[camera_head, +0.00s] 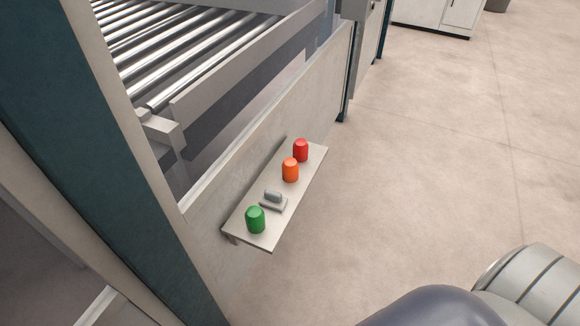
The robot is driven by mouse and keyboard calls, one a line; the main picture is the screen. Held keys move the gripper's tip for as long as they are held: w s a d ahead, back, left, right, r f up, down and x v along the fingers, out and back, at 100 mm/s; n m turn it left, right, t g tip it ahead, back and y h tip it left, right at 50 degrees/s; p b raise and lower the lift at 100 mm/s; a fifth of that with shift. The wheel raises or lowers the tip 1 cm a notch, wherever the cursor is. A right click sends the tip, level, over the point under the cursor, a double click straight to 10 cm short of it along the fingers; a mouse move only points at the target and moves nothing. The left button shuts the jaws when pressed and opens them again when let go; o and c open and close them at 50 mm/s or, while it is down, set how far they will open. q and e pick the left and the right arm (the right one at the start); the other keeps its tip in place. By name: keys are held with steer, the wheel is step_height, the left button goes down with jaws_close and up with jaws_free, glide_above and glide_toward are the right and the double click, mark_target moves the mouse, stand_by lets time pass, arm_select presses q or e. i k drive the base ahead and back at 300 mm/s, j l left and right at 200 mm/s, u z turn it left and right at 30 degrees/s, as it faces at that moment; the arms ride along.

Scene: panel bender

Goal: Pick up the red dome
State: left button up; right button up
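The red dome (301,150) stands upright at the far end of a narrow grey shelf (262,241) fixed to the side of the machine. An orange dome (290,170) stands close beside it, on the nearer side. A green dome (255,219) stands at the near end of the shelf. Neither of my grippers shows in the head view, and nothing is touching the red dome.
A small grey block on a base (273,200) sits between the orange and green domes. The machine's light panel and metal rollers (190,50) rise behind the shelf. A dark green post (90,130) stands at left. The floor (430,170) right of the shelf is clear.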

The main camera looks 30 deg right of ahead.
mark_target(300, 146)
steer(key=z, duration=1.35)
